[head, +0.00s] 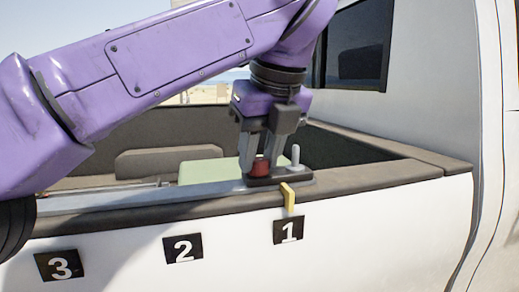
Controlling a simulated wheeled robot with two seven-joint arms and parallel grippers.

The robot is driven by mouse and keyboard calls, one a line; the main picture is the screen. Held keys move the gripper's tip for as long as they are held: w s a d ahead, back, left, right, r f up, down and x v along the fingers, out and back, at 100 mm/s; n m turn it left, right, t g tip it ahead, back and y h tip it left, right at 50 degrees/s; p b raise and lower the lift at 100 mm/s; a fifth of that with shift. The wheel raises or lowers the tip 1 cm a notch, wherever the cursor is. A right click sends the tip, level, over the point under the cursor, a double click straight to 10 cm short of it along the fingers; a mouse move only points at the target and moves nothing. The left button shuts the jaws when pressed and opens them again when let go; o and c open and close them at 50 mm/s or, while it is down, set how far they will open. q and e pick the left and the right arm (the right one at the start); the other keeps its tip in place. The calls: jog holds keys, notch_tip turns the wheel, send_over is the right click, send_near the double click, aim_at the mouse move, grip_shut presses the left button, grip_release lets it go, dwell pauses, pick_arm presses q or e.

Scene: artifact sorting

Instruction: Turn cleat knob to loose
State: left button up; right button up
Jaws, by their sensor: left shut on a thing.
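The cleat knob (260,167) is a small red knob on a dark cleat base (275,179) on the truck bed's side rail. My left gripper (258,165) points down over it, with its fingers on either side, shut on the knob. The fingers hide part of the knob, so its turn position cannot be told. A grey upright pin (295,157) stands on the base just right of the fingers. A yellow tab (288,195) hangs over the rail's outer edge below the base. My right gripper is not in view.
The white truck side (350,240) carries black number plates 3 (60,265), 2 (183,249) and 1 (287,230). A grey rail (130,199) runs along the bed edge. A pale green surface (208,172) lies inside the bed. The cab (430,90) rises at the right.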

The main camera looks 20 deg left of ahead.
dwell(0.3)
pick_arm(q)
jog(key=o, duration=1)
jog(key=shift+o, duration=0.2)
